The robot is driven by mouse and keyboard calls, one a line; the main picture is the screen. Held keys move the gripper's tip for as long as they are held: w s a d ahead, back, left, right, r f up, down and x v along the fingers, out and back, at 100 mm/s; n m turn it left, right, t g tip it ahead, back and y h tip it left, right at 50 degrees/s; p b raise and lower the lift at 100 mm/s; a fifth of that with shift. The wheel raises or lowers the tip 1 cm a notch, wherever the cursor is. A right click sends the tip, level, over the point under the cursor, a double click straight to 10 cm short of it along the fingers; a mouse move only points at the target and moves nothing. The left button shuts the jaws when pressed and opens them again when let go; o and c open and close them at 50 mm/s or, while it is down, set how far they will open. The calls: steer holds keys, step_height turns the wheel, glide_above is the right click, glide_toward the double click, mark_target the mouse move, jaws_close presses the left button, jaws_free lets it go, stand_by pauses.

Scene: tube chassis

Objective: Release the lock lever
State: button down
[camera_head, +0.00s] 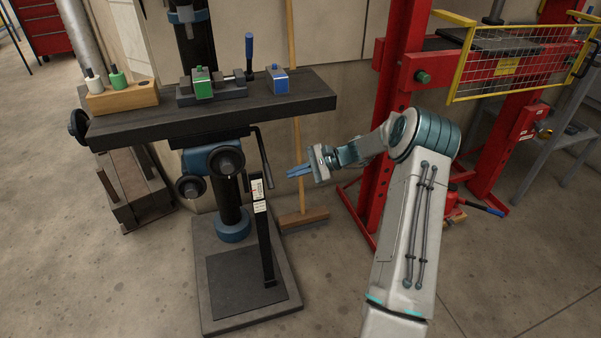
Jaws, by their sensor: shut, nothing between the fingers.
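A black lever (262,155) hangs down under the right part of the drill press table (300,98), next to the column, and looks like the lock lever. My gripper (292,171) is shut and empty, with its blue fingers pointing left. It is just right of the lever's lower end, below the table's front edge, and appears apart from it. A second upright lever with a dark blue grip (249,50) stands at the back of the table.
A vise (226,88) with a green block, a blue block (277,79) and a wooden holder (122,98) are on the table. A labelled black post (262,225) stands below. A broom (303,218) is behind my gripper, and a red press frame (395,110) is at right.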

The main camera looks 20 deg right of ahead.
steer(key=b+x, duration=0.2)
steer(key=x, duration=0.4)
steer(key=r, duration=0.1)
steer(key=s+r, duration=0.2)
steer(key=shift+s+a+r, duration=0.15)
steer(key=shift+s+a, duration=0.05)
steer(key=shift+a, duration=0.1)
